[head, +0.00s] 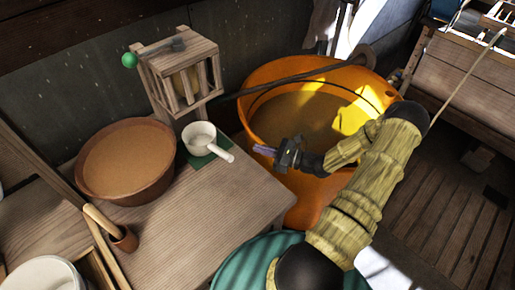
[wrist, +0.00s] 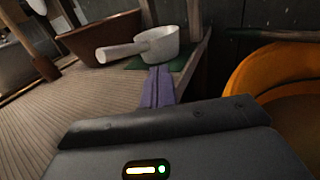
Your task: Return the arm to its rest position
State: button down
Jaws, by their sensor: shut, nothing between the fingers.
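My gripper (head: 264,151) is at the end of my arm, in front of the orange tub and to the right of the white ladle. Its purple fingers (wrist: 158,88) are shut together with nothing between them. In the wrist view they point toward the white ladle (wrist: 156,46), apart from it as far as I can tell. My arm is bent, reaching in from the lower right of the head view. The ladle also shows in the head view (head: 200,137), lying on a green mat (head: 207,158) on the table.
The wooden table (head: 225,210) holds a brown bowl (head: 128,193) and a small cup with a wooden handle (head: 124,238). A wooden cage-like frame (head: 181,85) stands behind. The orange tub (head: 262,80) is close to my forearm. A wooden bench (head: 468,75) stands at right, beside open floor.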

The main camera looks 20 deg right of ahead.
jog(key=shift+w, duration=0.2)
jog(key=s+a+n+g, duration=0.1)
jog(key=a+n+g, duration=0.1)
jog(key=s+a+n+g, duration=0.2)
jog(key=a+g, duration=0.1)
jog(key=s+a+r+n+g, duration=0.1)
jog(key=a+n+g, duration=0.1)
jog(key=n, duration=0.1)
jog(key=shift+s+a+r+g+y, duration=0.1)
jog(key=shift+s+a+g+y, duration=0.2)
jog(key=shift+s+a, duration=0.1)
jog(key=s+a+n+g+h, duration=0.1)
jog(key=s+n+g, duration=0.1)
jog(key=s+a+r+n+g+h, duration=0.1)
jog(key=s+n+g+h, duration=0.1)
jog(key=n, duration=0.1)
jog(key=s+a+r+n+g+h, duration=0.1)
jog(key=s+n+g+h, duration=0.1)
jog(key=n, duration=0.1)
jog(key=shift+s+a+r, duration=0.15)
jog(key=shift+s+a, duration=0.1)
jog(key=shift+s, duration=0.15)
jog(key=s+r+n+t+h+p, duration=0.3)
jog(key=r+n+h+p, duration=0.2)
jog(key=r+n+h, duration=0.3)
notch_tip(320, 180, up, 8)
jog(key=n, duration=0.4)
jog(key=shift+a+r, duration=0.2)
jog(key=shift+a, duration=0.05)
